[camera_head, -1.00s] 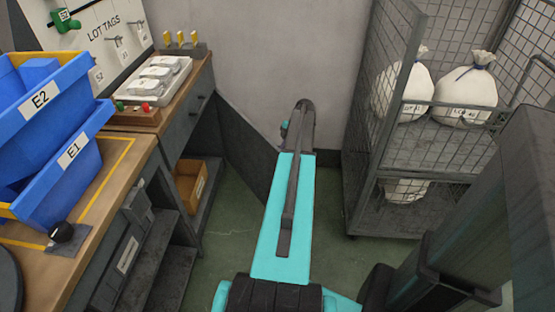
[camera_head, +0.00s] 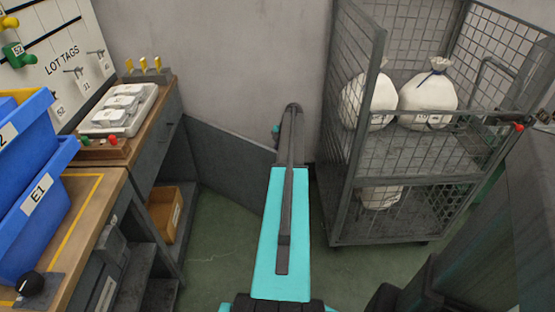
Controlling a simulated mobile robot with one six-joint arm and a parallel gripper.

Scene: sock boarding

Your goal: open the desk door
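The wooden-topped desk (camera_head: 92,205) runs along the left side, with grey drawers and open shelves below its top. A grey labelled front (camera_head: 104,292) shows under the near part, partly cut off by the bottom edge. I cannot tell whether it is the desk door, and no door is seen clearly open or shut. My arm reaches forward in the middle, over the floor right of the desk. Its far end bends down out of sight, so my gripper and anything near it are hidden.
Blue bins (camera_head: 38,205) stand on the desk, with a tray (camera_head: 118,110) farther back. A cardboard box (camera_head: 165,213) sits on a low shelf. A low dark panel (camera_head: 230,163) runs behind my arm. A wire cage cart (camera_head: 345,200) holding white sacks stands right. Green floor (camera_head: 215,255) is clear between.

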